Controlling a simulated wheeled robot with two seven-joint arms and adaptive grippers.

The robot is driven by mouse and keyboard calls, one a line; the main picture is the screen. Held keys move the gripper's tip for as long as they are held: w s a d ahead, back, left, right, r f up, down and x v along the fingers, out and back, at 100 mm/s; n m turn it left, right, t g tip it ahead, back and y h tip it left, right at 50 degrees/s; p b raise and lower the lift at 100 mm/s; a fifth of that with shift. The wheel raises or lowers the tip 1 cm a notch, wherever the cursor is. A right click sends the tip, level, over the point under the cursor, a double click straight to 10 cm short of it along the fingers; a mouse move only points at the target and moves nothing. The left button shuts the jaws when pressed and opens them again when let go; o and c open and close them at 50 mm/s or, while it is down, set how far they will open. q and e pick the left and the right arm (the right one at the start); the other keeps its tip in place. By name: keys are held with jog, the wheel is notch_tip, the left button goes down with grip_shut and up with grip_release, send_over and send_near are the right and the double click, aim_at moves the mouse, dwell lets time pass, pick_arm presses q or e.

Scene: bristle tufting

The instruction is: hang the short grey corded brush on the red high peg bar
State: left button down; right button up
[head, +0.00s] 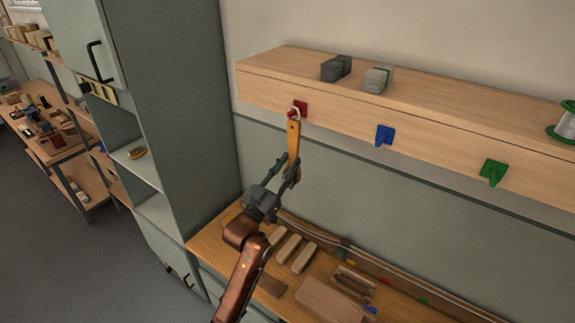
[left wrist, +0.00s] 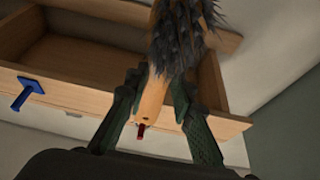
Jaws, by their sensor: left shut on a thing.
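My left gripper (head: 287,172) is shut on the corded brush (head: 293,138) and holds it up in front of the shelf face. In the head view its orange-brown wooden handle points up, and a small pale cord loop (head: 293,113) shows at its top end. The loop overlaps the red peg (head: 301,107); I cannot tell whether it is around the peg or in front of it. My right gripper is out of view.
A blue peg (head: 384,135) and a green peg (head: 493,172) are on the same wooden shelf (head: 440,115). Two grey blocks (head: 336,67) and a green-ended spool (head: 566,122) stand on top. Wooden blocks (head: 290,247) lie on the bench below. A tall cabinet (head: 175,90) rises at the left.

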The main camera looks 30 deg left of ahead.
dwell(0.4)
pick_arm(q)
jog(key=c, duration=1.6)
grip_release()
jog(key=shift+b+v, duration=0.35)
jog(key=shift+v, duration=3.2)
